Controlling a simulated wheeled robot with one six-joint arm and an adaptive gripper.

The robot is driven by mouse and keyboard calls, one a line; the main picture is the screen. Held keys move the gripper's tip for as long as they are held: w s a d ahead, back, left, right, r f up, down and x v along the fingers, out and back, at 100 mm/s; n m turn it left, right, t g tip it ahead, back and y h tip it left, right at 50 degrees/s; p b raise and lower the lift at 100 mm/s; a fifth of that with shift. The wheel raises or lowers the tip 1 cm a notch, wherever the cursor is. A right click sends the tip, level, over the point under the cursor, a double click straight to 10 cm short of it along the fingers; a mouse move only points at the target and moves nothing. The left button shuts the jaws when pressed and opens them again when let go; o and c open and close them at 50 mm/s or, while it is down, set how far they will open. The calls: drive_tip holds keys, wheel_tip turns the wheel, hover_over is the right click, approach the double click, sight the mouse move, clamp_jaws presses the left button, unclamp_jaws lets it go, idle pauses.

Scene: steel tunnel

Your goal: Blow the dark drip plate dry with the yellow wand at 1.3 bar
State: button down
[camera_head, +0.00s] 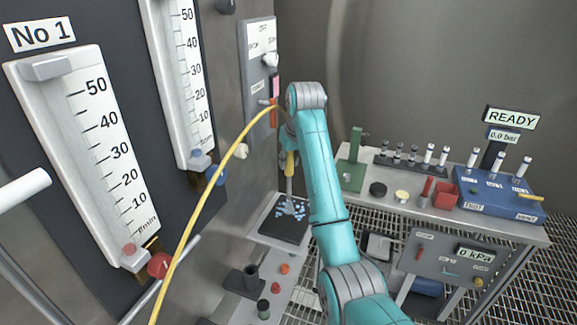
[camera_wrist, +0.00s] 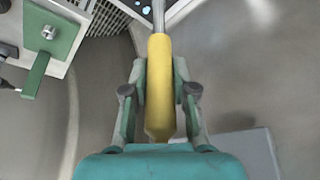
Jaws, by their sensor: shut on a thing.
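My gripper (camera_wrist: 160,100) is shut on the yellow wand (camera_wrist: 159,75), with a finger on each side of its handle in the wrist view. In the head view the yellow wand (camera_head: 290,165) hangs about upright above the dark drip plate (camera_head: 282,222). Its thin metal tube points down toward the plate; whether the tip touches cannot be told. Light blue wet patches (camera_head: 291,209) lie on the plate. In the wrist view only a small corner of the plate shows at the top. A yellow hose (camera_head: 205,200) curves across the head view up to the wall panel.
Two flow gauges (camera_head: 95,150) stand on the dark wall panel at left. A bench (camera_head: 440,213) at right holds a green stand (camera_head: 352,165), vials, a red box (camera_head: 445,194) and a blue tester (camera_head: 500,193). Displays read READY, 0.0 bar and 0 kPa. Small knobs and cups stand below the plate.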

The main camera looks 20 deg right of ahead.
drive_tip(key=shift+f, duration=1.4)
idle(0.7)
